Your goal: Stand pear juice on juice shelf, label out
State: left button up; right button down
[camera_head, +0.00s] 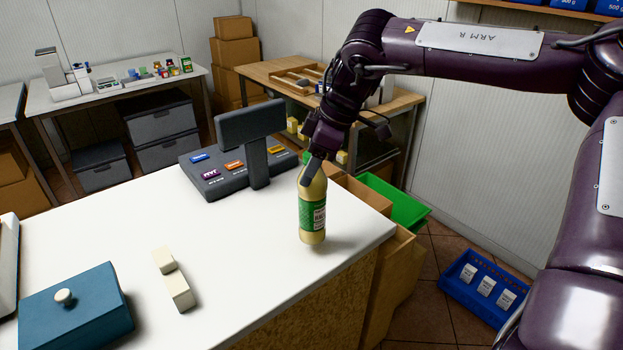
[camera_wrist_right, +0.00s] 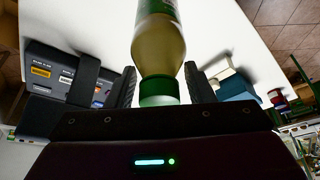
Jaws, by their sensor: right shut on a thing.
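The pear juice is a pale yellow bottle (camera_head: 312,215) with a green cap and a green and white label. It is upright at the right part of the white counter (camera_head: 225,255); I cannot tell for sure whether its base touches the top. My right gripper (camera_head: 313,170) comes down from above and is shut on the bottle's upper part. In the right wrist view the bottle (camera_wrist_right: 158,50) is between the two dark fingers, its green cap nearest the palm. The label partly shows at the top edge there. My left gripper is not in view. No juice shelf can be made out for certain.
A dark register with a screen (camera_head: 250,125) stands just behind the bottle. A teal box (camera_head: 75,305) and cream blocks (camera_head: 178,290) are on the counter's left. A green crate (camera_head: 395,203) and a blue crate (camera_head: 485,290) are beyond the right edge. The counter's front middle is clear.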

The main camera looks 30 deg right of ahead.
aim_at(312, 182)
notch_tip(312, 182, down, 4)
jog(key=shift+r, duration=0.25)
jog(key=shift+f, duration=0.1)
jog(key=c, duration=0.6)
grip_release()
jog(key=shift+s, duration=0.1)
jog(key=shift+c, duration=0.2)
jog(key=shift+f, duration=0.1)
jog(key=b+v, duration=0.1)
jog(key=v, duration=0.6)
jog(key=shift+a, duration=0.1)
jog(key=shift+r, duration=0.35)
